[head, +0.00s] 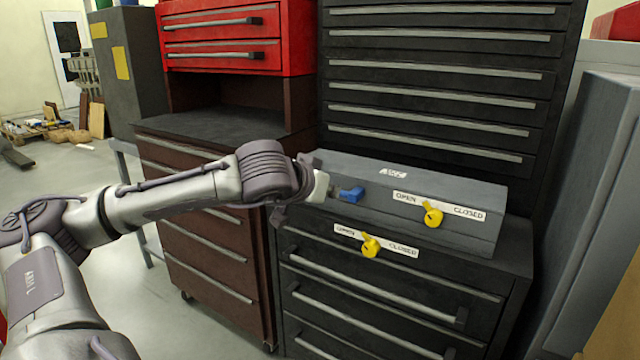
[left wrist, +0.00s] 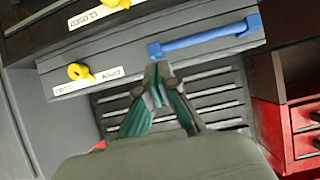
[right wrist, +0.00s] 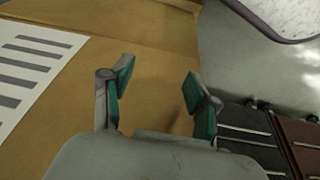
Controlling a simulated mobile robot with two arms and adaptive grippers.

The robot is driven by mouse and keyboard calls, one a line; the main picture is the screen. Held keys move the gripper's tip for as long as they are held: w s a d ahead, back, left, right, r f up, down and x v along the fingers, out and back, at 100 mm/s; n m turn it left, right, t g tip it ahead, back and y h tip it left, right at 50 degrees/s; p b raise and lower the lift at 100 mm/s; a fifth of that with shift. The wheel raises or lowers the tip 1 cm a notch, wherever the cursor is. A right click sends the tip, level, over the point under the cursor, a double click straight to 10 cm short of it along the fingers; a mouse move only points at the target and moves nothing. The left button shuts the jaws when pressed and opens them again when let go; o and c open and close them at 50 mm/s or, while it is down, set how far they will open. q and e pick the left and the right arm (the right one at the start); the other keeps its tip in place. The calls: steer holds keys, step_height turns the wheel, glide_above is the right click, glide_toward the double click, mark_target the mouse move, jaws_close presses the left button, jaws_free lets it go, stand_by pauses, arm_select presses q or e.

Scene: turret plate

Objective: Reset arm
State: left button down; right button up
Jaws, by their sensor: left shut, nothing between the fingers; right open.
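My left arm reaches across the head view from the left. Its gripper (head: 318,188) is in front of the left end of a dark grey box (head: 370,170) with a blue handle (head: 350,194). In the left wrist view the left gripper (left wrist: 160,75) is shut and empty, its tips just beside the blue handle (left wrist: 205,40); I cannot tell whether they touch. Two yellow knobs sit by OPEN and CLOSED labels: an upper knob (head: 433,215) on the box and a lower knob (head: 371,246) on the cabinet. My right gripper (right wrist: 158,88) is open and empty.
The box stands on a black drawer cabinet (head: 375,300). A brown-red drawer cabinet (head: 205,250) is to its left. Tall black drawers (head: 435,90) rise behind. In the right wrist view a wooden surface (right wrist: 150,45) lies beyond the right gripper.

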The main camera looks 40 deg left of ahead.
arm_select(q)
steer(key=shift+r+v, duration=0.15)
steer(key=shift+v, duration=1)
steer(key=shift+r+v, duration=0.15)
steer(key=shift+v, duration=1)
steer(key=shift+w, duration=0.2)
